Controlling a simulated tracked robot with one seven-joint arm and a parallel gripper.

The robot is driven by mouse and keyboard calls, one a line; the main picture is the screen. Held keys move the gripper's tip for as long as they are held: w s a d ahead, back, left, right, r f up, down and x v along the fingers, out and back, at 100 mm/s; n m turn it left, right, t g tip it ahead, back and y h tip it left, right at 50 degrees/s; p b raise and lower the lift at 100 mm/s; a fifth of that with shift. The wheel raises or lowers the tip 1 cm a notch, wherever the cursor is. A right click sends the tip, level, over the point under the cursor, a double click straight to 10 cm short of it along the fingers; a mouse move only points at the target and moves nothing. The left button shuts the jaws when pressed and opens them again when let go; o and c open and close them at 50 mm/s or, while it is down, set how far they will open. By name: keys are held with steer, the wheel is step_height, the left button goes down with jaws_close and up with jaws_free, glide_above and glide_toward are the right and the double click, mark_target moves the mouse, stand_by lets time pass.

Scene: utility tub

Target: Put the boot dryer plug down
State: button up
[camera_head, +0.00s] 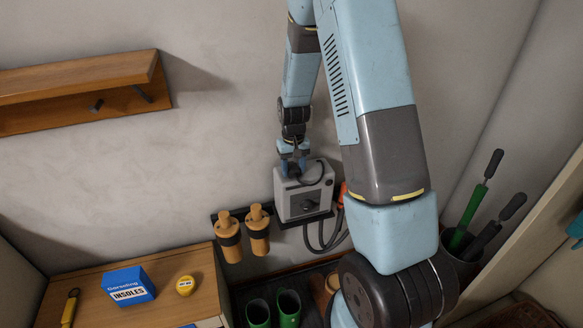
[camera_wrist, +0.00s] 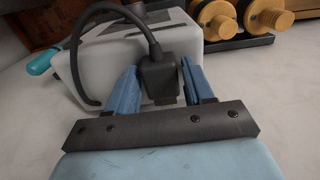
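The black boot dryer plug (camera_wrist: 160,78) is between the two blue fingers of my gripper (camera_wrist: 160,72) in the wrist view. In the head view my gripper (camera_head: 293,165) is at the top of the grey boot dryer box (camera_head: 296,207), which also shows in the wrist view (camera_wrist: 100,60). Whether the plug touches the box cannot be told. In the head view the plug is mostly hidden by my fingers.
The box sits on a dark wall rack beside two wooden cylinders (camera_head: 257,229). A wooden cabinet (camera_head: 105,295) with a blue insoles box (camera_head: 128,287) and a yellow round item (camera_head: 185,285) is at left. Green boots (camera_head: 289,307) stand below. Tall-handled tools (camera_head: 475,215) stand at right.

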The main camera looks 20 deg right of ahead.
mark_target(293, 168)
steer(key=shift+o, duration=1)
steer(key=shift+r, duration=0.15)
step_height(293, 168, up, 12)
steer(key=s+r+t, duration=0.3)
steer(key=s+r, duration=1)
steer(key=r, duration=0.3)
steer(key=s+r+t, duration=0.1)
steer(key=s+r, duration=0.1)
steer(key=s, duration=0.5)
steer(key=s+r+t, duration=0.1)
steer(key=s+r, duration=0.2)
steer(key=s, duration=0.5)
steer(key=shift+a+r+t, duration=0.3)
